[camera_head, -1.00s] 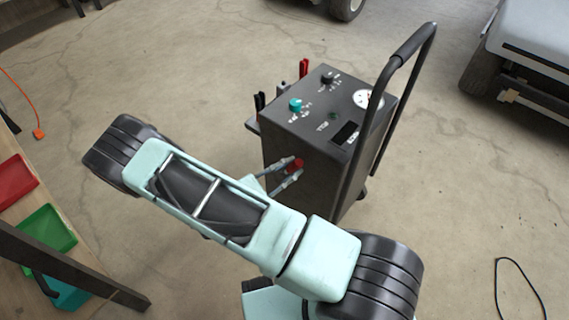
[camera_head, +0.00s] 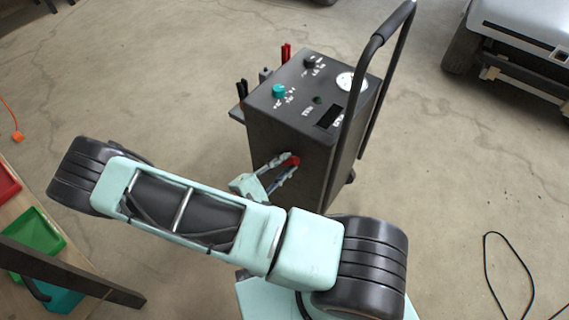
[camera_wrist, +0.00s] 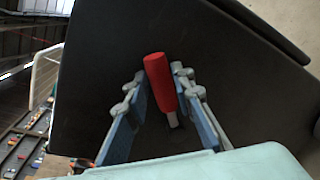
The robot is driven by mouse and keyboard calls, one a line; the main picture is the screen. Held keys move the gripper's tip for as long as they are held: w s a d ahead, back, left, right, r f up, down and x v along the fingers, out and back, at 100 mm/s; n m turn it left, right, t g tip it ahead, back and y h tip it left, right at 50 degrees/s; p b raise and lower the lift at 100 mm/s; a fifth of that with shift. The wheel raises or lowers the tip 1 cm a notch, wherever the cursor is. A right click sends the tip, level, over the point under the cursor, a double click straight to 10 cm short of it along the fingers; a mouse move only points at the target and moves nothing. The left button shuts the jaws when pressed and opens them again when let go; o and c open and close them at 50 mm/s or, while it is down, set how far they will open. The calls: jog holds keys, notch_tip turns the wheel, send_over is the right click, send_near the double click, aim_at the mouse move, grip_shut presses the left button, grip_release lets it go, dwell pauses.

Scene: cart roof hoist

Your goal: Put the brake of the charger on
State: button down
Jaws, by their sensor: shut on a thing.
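The charger (camera_head: 289,144) is a dark grey box on wheels with a tall black push handle (camera_head: 384,35). A red lever grip (camera_head: 296,160) sits low on its side facing me. In the wrist view, the red grip (camera_wrist: 157,78) stands slightly tilted on a short grey stem in front of the dark panel. My gripper (camera_head: 286,167) is at the lever, with one finger on each side of the red grip, shut on it. The fingers also show in the wrist view (camera_wrist: 160,80). Any brake markings are too small to tell.
The charger's top has a teal knob (camera_head: 279,91), a black knob (camera_head: 310,62) and a gauge (camera_head: 346,81). Red and black clamps stand at its far left. A workbench with a green bin (camera_head: 36,243) is at left. A white vehicle (camera_head: 525,35) is at upper right. A black cable (camera_head: 512,262) lies on the floor.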

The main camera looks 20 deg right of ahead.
jog(key=shift+f, duration=0.1)
jog(key=c, duration=1.7)
grip_release()
jog(key=shift+o, duration=0.2)
jog(key=v, duration=1.2)
